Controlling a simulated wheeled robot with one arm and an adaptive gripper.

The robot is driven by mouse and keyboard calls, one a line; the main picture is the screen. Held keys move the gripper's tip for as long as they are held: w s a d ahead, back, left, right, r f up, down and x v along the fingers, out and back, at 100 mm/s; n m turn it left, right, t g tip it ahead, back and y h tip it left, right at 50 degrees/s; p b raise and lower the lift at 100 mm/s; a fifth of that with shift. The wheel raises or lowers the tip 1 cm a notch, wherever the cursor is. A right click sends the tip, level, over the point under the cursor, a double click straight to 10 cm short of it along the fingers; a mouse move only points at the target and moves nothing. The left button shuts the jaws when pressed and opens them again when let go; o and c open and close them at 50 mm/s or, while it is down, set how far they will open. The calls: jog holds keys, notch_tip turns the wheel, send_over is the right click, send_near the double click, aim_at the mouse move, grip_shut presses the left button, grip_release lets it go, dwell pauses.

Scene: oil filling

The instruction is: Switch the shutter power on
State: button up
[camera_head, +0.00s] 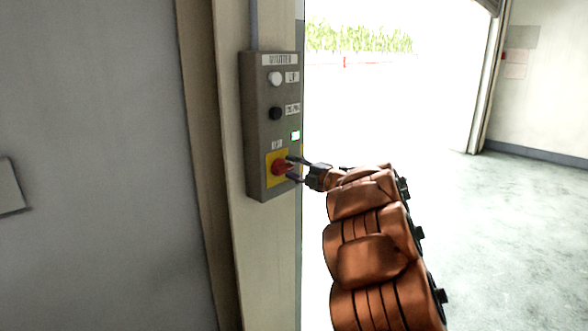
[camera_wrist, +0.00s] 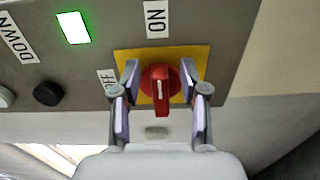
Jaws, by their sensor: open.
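The shutter control box (camera_head: 260,130) is fixed to a pale post in the head view. Its red rotary switch (camera_head: 279,167) sits on a yellow plate low on the box. In the wrist view the red switch (camera_wrist: 160,88) has its handle and white line in line with the ON label (camera_wrist: 156,18); the OFF label (camera_wrist: 107,78) is to the left. A small green lamp (camera_wrist: 73,28) is lit. My gripper (camera_head: 292,169) is open, with its fingertips (camera_wrist: 160,80) on either side of the red switch. I cannot tell whether they touch it.
A white UP button (camera_head: 275,78) and a black DOWN button (camera_head: 275,113) are above the switch. A grey wall panel (camera_head: 100,150) is at the left. The shutter opening (camera_head: 390,100) and open floor (camera_head: 500,220) are at the right.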

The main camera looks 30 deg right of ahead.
jog(key=v, duration=1.2)
jog(key=shift+w+r, duration=0.1)
jog(key=shift+r, duration=0.05)
notch_tip(320, 180, up, 7)
jog(key=w+d+m+g+h+p, duration=0.1)
jog(key=w+d+m+h+p, duration=0.15)
jog(key=m+h, duration=0.7)
jog(key=s+a+f+m+g+p, duration=0.2)
jog(key=s+a+f+m+g, duration=0.45)
jog(key=s+a, duration=0.3)
jog(key=s+a+f+m+g+p, duration=0.1)
jog(key=s+a+f+m+g, duration=0.4)
jog(key=s+a+f, duration=0.35)
jog(key=s+a+f+g+y+p, duration=0.1)
jog(key=s+a+g+y, duration=0.4)
jog(key=s+a, duration=1.3)
jog(key=s+f+g, duration=0.1)
jog(key=s+g, duration=0.1)
jog(key=s, duration=0.1)
jog(key=shift+f+n+p, duration=0.3)
jog(key=shift+f+p, duration=0.05)
jog(key=shift+p, duration=0.05)
